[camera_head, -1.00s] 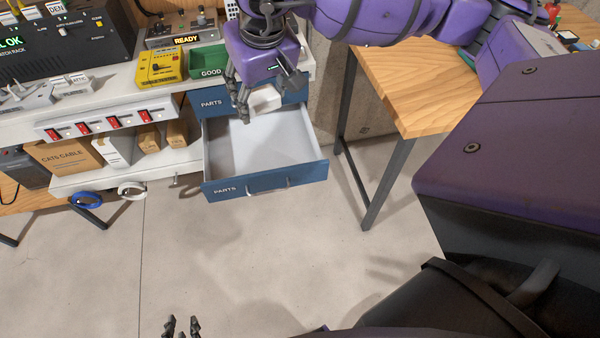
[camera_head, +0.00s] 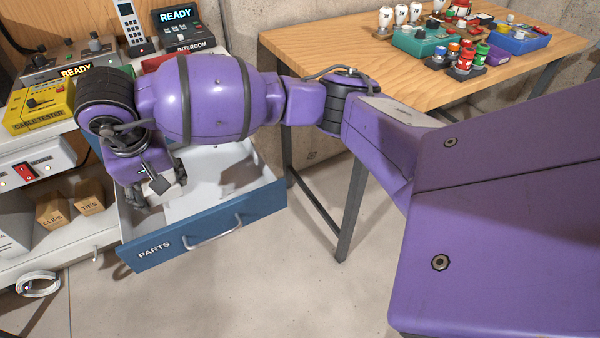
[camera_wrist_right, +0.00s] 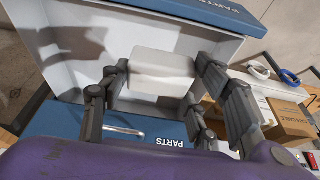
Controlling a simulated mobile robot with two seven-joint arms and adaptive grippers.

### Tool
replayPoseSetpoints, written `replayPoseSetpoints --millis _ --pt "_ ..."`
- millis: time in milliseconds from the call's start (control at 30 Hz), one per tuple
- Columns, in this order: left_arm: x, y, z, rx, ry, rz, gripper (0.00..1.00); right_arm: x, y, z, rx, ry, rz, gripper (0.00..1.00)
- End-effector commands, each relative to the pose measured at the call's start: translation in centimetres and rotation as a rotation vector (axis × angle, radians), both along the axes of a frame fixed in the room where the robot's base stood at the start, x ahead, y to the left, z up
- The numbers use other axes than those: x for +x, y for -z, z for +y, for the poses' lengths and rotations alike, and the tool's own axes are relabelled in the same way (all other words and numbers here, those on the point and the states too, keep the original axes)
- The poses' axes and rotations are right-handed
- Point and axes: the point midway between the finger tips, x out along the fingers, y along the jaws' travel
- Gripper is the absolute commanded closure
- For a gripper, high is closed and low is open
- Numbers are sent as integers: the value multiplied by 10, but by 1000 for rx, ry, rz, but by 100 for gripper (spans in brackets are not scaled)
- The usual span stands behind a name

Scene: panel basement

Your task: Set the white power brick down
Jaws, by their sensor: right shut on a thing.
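The white power brick (camera_wrist_right: 162,72) is a pale rounded block held between the fingers of my right gripper (camera_wrist_right: 160,90) in the right wrist view. In the head view my right gripper (camera_head: 157,192) hangs fingers down over the left part of the open blue PARTS drawer (camera_head: 215,222). The gap between brick and drawer floor is hard to judge. My left gripper is out of view.
A shelf with small CLIPS (camera_head: 52,210) and TIES boxes is left of the drawer. A yellow cable tester (camera_head: 38,107) sits on the bench above. Floor before the drawer is clear.

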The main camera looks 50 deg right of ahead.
Motion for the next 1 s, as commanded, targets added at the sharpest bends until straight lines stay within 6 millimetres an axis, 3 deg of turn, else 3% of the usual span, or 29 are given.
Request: replayPoseSetpoints --millis 233,400,733,1000 --pt "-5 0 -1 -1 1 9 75 39 30 -50 -2 6 6 75" --pt "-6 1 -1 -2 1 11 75 55 62 -67 -1 4 5 75" --pt "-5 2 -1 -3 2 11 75 68 84 -81 0 1 2 75" --pt "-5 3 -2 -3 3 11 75 69 117 -82 -1 -1 2 75"
